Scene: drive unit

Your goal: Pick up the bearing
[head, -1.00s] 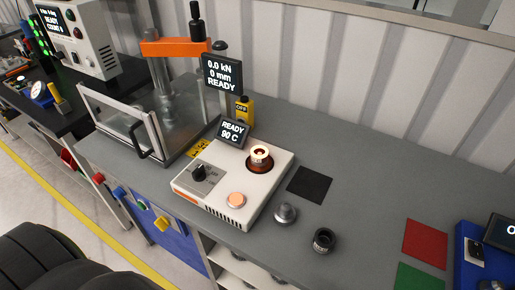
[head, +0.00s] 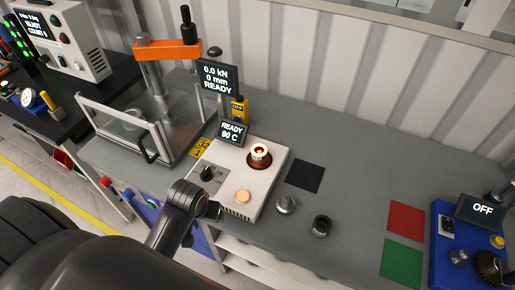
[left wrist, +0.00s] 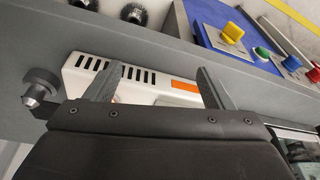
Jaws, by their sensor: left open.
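The bearing seems to be the small pale, glowing ring (head: 259,150) on the copper-coloured seat of the white heater (head: 238,166), whose screen reads READY 90 C. My left gripper (head: 213,210) is at the heater's front edge in the head view, apart from the ring. In the left wrist view my left gripper (left wrist: 160,70) is open, its two fingers spread with nothing held between them. The vented, orange-labelled side of the heater (left wrist: 135,76) lies beyond the fingers. The bearing cannot be made out there. My right gripper is out of view.
A grey metal part (head: 286,204) and a dark cylinder (head: 321,226) stand right of the heater. A black pad (head: 305,176), red pad (head: 406,218) and green pad (head: 402,262) lie on the bench. The press with a clear guard (head: 125,130) stands left.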

